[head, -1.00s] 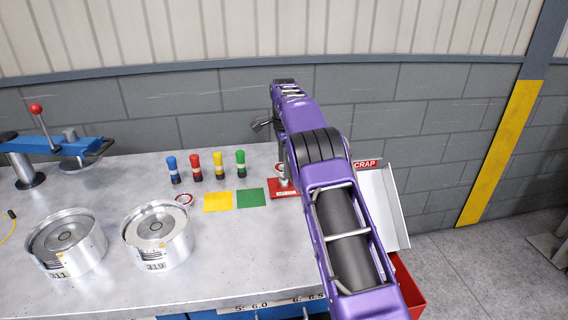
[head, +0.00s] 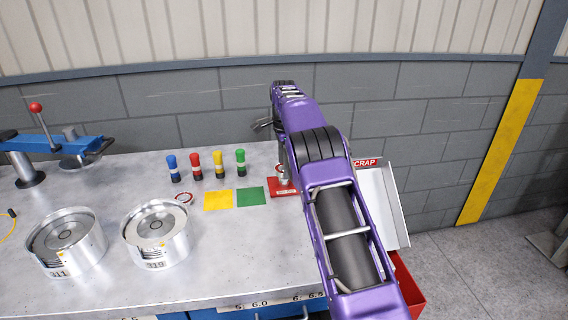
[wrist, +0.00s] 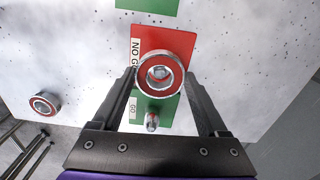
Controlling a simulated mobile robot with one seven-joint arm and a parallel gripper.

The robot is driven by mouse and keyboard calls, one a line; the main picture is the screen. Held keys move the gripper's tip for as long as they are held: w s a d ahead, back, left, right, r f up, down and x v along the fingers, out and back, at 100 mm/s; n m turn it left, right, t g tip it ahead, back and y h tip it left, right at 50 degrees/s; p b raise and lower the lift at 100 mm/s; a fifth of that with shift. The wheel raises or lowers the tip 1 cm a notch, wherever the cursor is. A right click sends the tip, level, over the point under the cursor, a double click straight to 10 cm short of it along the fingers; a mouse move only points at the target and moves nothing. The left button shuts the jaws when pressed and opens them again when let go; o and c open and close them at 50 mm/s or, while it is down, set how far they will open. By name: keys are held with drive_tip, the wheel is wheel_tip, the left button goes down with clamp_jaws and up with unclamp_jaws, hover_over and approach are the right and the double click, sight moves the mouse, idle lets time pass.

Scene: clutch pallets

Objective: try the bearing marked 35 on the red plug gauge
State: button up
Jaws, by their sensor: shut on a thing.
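In the wrist view my gripper (wrist: 160,88) is shut on a red-sealed bearing (wrist: 142,76), one finger on each side. The bearing is over the red NO GO end of the gauge block (wrist: 150,38), and a grey plug top (wrist: 160,73) shows through its bore. I cannot tell how far the bearing is down on the plug. The green GO end (wrist: 172,108) has its own bare metal plug (wrist: 152,122). No mark on the held bearing is readable. In the head view the gauge's red base (head: 284,193) shows beside my arm, which hides most of the gripper.
Another red-sealed bearing (head: 184,198) lies on the bench, left of a yellow square (head: 218,200) and a green square (head: 250,197). Several coloured pegs (head: 196,167) stand behind. Two round metal housings (head: 157,250) are front left. A scrap chute (head: 380,205) stands right.

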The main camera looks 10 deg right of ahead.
drive_tip(key=o, duration=1.6)
drive_tip(key=shift+c, duration=0.2)
